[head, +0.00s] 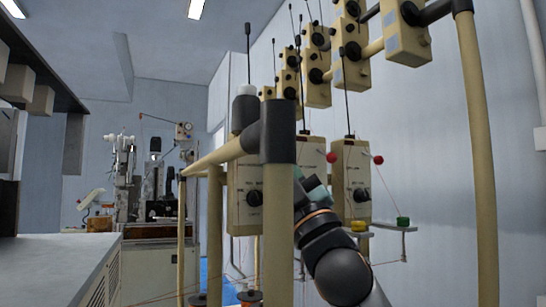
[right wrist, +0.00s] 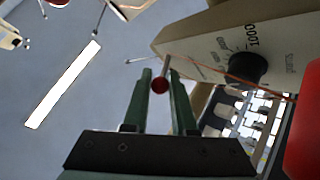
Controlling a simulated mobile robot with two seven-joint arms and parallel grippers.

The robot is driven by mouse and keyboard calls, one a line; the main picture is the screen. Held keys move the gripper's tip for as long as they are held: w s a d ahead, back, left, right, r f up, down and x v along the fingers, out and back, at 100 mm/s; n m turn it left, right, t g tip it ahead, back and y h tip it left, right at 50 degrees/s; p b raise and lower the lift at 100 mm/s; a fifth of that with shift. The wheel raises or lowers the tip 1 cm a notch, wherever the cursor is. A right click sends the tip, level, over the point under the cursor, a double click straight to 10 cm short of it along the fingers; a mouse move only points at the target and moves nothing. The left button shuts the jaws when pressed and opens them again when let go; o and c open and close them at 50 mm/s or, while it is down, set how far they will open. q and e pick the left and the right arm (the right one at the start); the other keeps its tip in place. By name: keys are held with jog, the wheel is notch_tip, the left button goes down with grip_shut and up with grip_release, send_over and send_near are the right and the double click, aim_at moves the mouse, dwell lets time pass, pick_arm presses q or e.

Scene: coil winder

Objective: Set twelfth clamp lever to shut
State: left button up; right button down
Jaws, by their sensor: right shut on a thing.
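In the right wrist view my right gripper (right wrist: 162,75) has two green fingers shut on a thin lever with a dark red ball knob (right wrist: 160,85). The lever is beside a cream tension box (right wrist: 215,55) with a black dial. In the head view my right arm comes up behind the post, and its fingers are hidden there. Two red lever balls show nearby, a left one (head: 332,157) and a right one (head: 378,160) by a cream box (head: 350,210). I cannot tell which is the twelfth clamp lever. My left gripper is out of view.
A cream frame post (head: 278,240) with a dark joint stands close in front of my right arm. Another post (head: 478,150) stands at right. Several cream boxes (head: 407,35) hang on an upper rail. Yellow and green spools (head: 403,222) sit on small plates. A grey cabinet top (head: 50,255) is at left.

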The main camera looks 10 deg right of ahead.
jog(key=c, duration=0.7)
grip_release()
jog(key=shift+f, duration=0.1)
jog(key=b+v, duration=0.2)
jog(key=v, duration=1)
jog(key=shift+s+f, duration=0.1)
jog(key=shift+s, duration=0.05)
jog(key=shift+d, duration=0.1)
